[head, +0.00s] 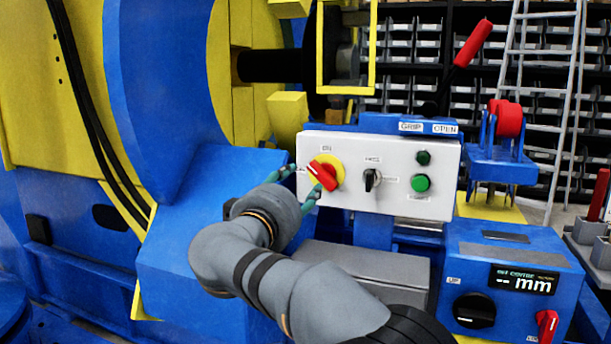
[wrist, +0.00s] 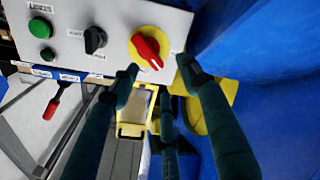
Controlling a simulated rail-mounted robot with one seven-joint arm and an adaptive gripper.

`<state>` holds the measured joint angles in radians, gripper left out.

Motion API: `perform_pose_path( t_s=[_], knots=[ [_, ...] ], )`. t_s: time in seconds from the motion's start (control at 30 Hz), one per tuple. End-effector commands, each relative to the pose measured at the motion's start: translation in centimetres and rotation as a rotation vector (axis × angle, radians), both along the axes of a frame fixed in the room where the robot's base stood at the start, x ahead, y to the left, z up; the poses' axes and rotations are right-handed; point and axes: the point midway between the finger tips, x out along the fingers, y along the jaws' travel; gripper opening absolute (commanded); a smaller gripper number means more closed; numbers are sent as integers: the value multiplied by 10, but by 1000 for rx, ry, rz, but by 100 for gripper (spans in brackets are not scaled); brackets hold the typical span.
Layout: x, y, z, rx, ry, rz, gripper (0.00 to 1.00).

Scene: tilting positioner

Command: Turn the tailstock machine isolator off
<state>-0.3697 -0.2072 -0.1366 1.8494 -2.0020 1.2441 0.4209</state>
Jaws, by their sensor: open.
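The isolator is a red rotary handle on a yellow disc (head: 326,172), on the front of a white control panel (head: 395,203). A label that looks like ON sits above the disc. The handle is slanted, running from upper left to lower right in the head view. My gripper (head: 301,184) is open and empty at the panel's left end, its dark green fingers spread near the disc. In the wrist view the red handle (wrist: 148,50) lies just beyond the gap between my fingertips (wrist: 158,68). I cannot tell whether a fingertip touches it.
A black selector (head: 372,179) and two green buttons (head: 420,183) share the panel. A blue box with a display (head: 525,280) and knobs stands lower right. A red-handled lever (head: 473,43) rises behind the panel. The large blue and yellow machine body (head: 165,90) fills the left side.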

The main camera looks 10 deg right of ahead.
Motion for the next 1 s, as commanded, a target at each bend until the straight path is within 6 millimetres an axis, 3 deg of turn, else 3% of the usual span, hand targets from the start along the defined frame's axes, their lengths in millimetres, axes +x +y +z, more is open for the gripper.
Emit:
perform_pose_path(
  t_s=[0.1, 0.23, 0.7, 1.0],
  knots=[
    [-7, -15, 0, 73, -40, -58, 46],
    [-1, -21, -2, 107, -56, -65, 46],
    [68, -61, -2, 106, -53, -62, 46],
    [81, -69, -2, 105, -52, -60, 46]
  ],
)
